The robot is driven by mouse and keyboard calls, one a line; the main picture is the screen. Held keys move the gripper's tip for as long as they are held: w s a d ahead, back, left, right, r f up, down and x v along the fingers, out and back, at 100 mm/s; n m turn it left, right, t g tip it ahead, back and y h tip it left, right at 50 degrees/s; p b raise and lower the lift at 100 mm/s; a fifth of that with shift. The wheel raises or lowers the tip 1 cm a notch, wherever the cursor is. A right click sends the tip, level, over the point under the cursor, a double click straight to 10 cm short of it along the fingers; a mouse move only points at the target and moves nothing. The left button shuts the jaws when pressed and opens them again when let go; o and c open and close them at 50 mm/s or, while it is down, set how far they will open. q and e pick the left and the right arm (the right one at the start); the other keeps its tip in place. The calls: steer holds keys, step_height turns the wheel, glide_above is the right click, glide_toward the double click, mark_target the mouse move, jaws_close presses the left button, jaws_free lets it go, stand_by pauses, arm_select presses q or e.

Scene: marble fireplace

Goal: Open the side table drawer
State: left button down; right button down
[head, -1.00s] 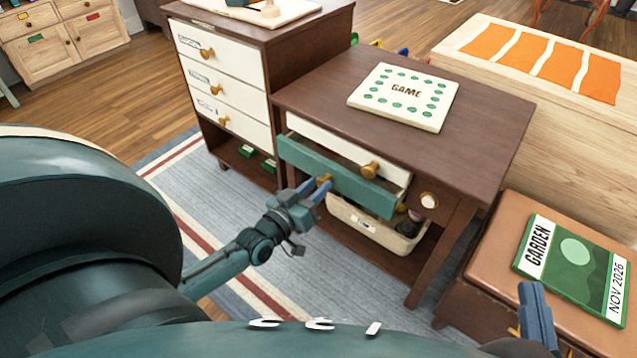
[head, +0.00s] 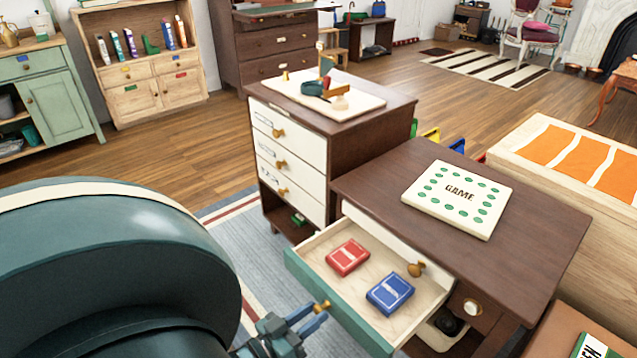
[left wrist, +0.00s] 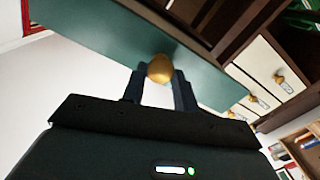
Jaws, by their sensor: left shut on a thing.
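The brown side table (head: 395,178) stands at the lower right of the head view. Its green-fronted drawer (head: 337,312) is pulled well out, and a red card box (head: 347,257) and a blue card box (head: 390,293) lie inside. My left gripper (head: 318,314) is at the drawer front, shut on its brass knob (head: 323,305). The left wrist view shows the knob (left wrist: 160,69) between the fingers, against the green front (left wrist: 110,40). A white drawer above, with a brass knob (head: 416,269), looks shut. My right gripper is out of view.
A board marked GAME (head: 459,198) lies on the tabletop. A taller cabinet with white drawers (head: 291,140) stands close on the left. A wooden chest (head: 560,195) is at the right. A rug (head: 240,235) covers the floor on the left.

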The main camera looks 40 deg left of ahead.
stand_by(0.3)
arm_select(q)
steer(key=c, duration=1.1)
jaws_free()
